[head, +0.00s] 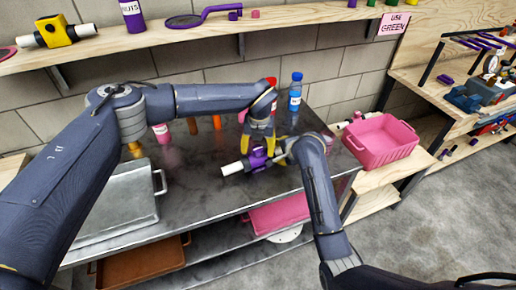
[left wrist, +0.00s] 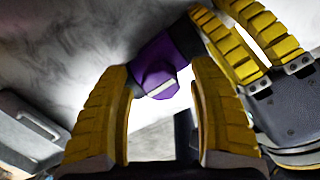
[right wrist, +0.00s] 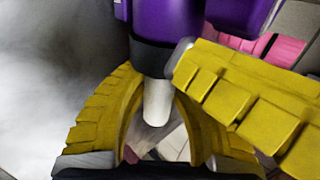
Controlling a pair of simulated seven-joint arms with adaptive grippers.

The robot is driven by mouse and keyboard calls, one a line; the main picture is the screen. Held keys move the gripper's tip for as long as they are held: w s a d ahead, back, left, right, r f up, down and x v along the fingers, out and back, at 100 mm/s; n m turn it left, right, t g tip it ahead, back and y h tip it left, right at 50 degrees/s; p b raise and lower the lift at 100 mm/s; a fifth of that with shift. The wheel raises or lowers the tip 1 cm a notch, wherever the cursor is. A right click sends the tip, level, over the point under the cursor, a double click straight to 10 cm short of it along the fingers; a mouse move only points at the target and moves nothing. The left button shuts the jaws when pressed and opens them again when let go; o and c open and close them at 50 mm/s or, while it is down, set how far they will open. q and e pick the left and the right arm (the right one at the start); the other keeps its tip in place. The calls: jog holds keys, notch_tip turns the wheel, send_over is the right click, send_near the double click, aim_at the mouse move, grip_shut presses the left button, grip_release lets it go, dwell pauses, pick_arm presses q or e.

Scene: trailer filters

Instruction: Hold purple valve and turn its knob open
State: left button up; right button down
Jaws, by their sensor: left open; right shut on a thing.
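The purple valve (head: 258,158) is held roughly level over the dark metal table, with a white pipe end (head: 232,168) pointing left. My right gripper (head: 284,151) is shut on the valve's other end; the right wrist view shows a white pipe stub (right wrist: 158,103) between its yellow fingers, below the purple body (right wrist: 165,25). My left gripper (head: 262,137) comes down from above, open. In the left wrist view the purple knob (left wrist: 158,78) lies between its fingertips; I cannot tell whether they touch it. The right gripper's yellow fingers are close beside it there.
A grey metal tray (head: 120,205) is on the table's left. Bottles, including a blue one (head: 295,92), stand along the back. A pink bin (head: 382,140) is to the right. A wooden shelf (head: 150,38) runs above.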

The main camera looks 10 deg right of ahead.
aim_at(259, 151)
pick_arm(q)
notch_tip(259, 151, up, 12)
jog(key=s, duration=0.1)
jog(key=shift+s, duration=0.15)
dwell(0.3)
jog(key=shift+f, duration=0.1)
pick_arm(e)
jog(key=c, duration=1.1)
grip_release()
jog(key=shift+o, duration=0.2)
